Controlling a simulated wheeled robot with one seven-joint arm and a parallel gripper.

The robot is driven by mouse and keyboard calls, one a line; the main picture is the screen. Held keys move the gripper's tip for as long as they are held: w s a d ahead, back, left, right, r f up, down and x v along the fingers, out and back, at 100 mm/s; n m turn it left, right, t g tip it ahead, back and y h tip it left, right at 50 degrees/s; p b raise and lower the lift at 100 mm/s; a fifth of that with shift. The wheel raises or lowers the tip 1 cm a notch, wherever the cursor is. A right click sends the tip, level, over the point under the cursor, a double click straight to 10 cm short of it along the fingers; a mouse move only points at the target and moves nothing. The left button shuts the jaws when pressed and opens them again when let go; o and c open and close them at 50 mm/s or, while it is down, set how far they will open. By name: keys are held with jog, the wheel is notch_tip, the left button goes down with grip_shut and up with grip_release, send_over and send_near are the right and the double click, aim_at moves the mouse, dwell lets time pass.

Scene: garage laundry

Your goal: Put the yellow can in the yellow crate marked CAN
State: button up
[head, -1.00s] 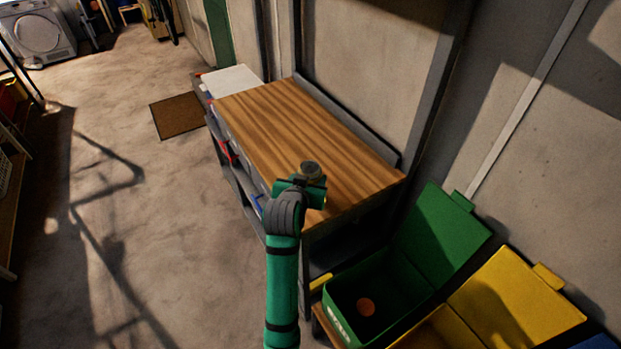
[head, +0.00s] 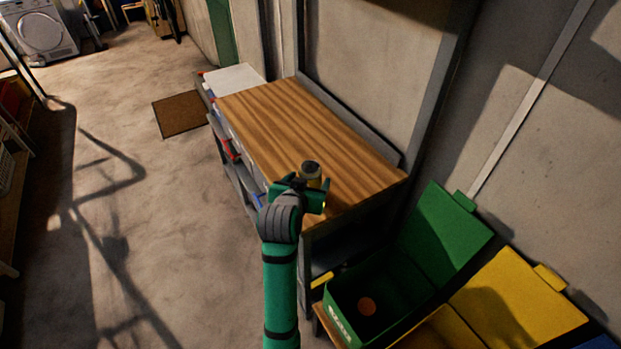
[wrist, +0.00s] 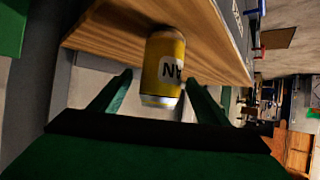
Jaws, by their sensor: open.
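The yellow can (head: 311,176) has a grey top and stands on the near end of the wooden workbench top (head: 290,125). In the wrist view the can (wrist: 163,60) appears between and just beyond the fingertips, with part of a dark-lettered white label showing. My gripper (wrist: 160,86) is open around the line of the can, with a gap on each side. In the head view my gripper (head: 312,190) is just in front of the can and hides its lower part. The yellow crate (head: 437,334) is at the bottom right with its lid open; its front and marking are out of frame.
A green crate (head: 340,318) with an open lid and a round orange thing inside stands between the workbench and the yellow crate. A blue edge (head: 597,342) shows at the far right. A white box (head: 233,78) is at the bench's far end.

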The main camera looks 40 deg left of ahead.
jog(key=v, duration=0.9)
jog(key=shift+f, duration=0.15)
jog(key=s+d+f+t+h, duration=0.1)
jog(key=s+d+f, duration=0.2)
jog(key=d+f, duration=0.6)
jog(key=s+d+f+t, duration=0.1)
jog(key=s+d+f, duration=0.1)
jog(key=d+f, duration=0.75)
jog(key=s+d+r+m+t+h, duration=0.1)
jog(key=s+d+r+m+h, duration=0.1)
jog(key=s+d, duration=0.5)
jog(key=s+d+r+m+t+h, duration=0.1)
jog(key=s+d, duration=0.6)
jog(key=s, duration=0.8)
jog(key=shift+s+d+r+m+h, duration=0.25)
jog(key=shift+s+r+m+h, duration=0.15)
jog(key=shift+r+m, duration=0.3)
jog(key=shift+o, duration=0.5)
jog(key=shift+f, duration=0.1)
